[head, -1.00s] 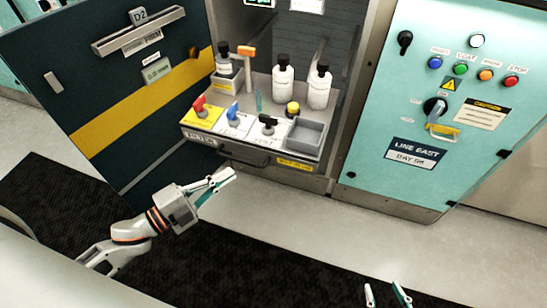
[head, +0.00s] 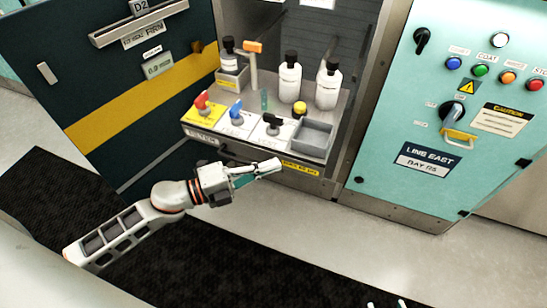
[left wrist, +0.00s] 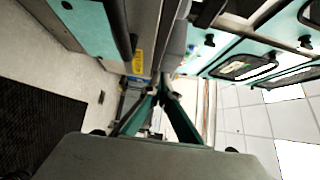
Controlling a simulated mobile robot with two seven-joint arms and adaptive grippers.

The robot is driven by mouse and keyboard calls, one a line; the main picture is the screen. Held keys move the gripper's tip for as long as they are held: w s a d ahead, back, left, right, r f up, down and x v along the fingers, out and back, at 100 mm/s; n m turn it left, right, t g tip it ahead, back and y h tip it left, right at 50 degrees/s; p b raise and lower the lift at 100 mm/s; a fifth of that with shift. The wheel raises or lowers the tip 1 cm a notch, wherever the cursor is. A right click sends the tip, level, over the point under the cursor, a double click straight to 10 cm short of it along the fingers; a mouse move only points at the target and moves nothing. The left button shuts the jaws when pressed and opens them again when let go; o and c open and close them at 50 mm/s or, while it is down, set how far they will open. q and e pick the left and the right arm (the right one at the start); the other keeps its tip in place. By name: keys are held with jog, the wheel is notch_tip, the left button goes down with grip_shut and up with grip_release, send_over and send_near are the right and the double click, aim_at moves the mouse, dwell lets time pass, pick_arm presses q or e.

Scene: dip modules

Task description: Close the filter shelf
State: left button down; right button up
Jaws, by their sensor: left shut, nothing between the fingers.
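The filter shelf (head: 250,106) is a grey drawer pulled out from the open cabinet. It carries white bottles, red, blue and black levers and a small grey bin. A yellow label (head: 300,168) is on its front face and also shows in the left wrist view (left wrist: 138,62). The dark front handle (head: 226,152) is partly hidden by my left gripper. My left gripper (head: 277,166) is shut and empty, its tips in front of the shelf's front face; I cannot tell whether they touch. My right gripper (head: 386,304) barely shows at the bottom edge, its tips apart.
A dark cabinet door (head: 110,100) with a yellow stripe stands open at the left. A teal control panel (head: 400,120) with buttons and a switch stands at the right. Grey floor (head: 300,215) and a black mat (head: 240,265) lie in front.

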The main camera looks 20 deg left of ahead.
pick_arm(q)
jog(key=shift+w+f, duration=0.15)
jog(key=shift+w, duration=1.3)
jog(key=shift+w, duration=0.15)
